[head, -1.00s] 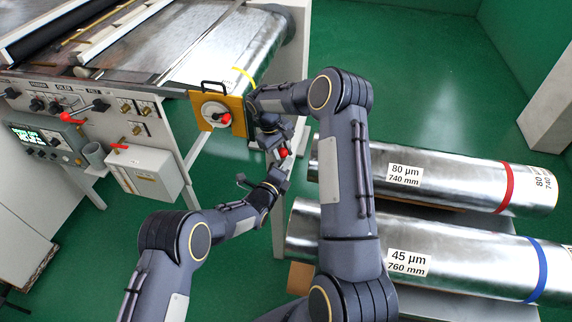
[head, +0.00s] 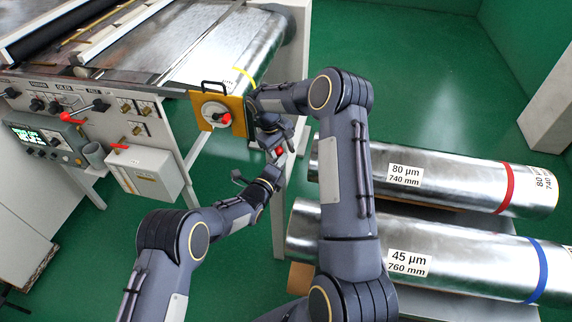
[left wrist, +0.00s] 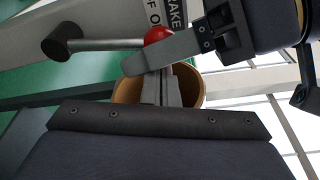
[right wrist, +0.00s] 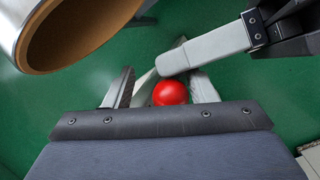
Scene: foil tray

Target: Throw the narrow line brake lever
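The red ball knob (head: 279,151), apparently the brake lever's, is between my two grippers, below the yellow plate (head: 238,119). In the left wrist view the knob (left wrist: 158,36) is beside a "BRAKE" label (left wrist: 174,14), just beyond my left fingertips. My left gripper (left wrist: 163,78) has its fingers close together, with nothing clearly visible between them. My right gripper (head: 281,138) is above the knob. In the right wrist view its fingers are apart and the knob (right wrist: 170,93) shows between them; contact cannot be told.
A grey rod with a black end (left wrist: 62,40) lies left of the knob in the left wrist view. The foil rolls (head: 450,178) (head: 460,264) lie at the right, close to my right arm. A machine with a control panel (head: 70,110) is at the left. Green floor is open behind.

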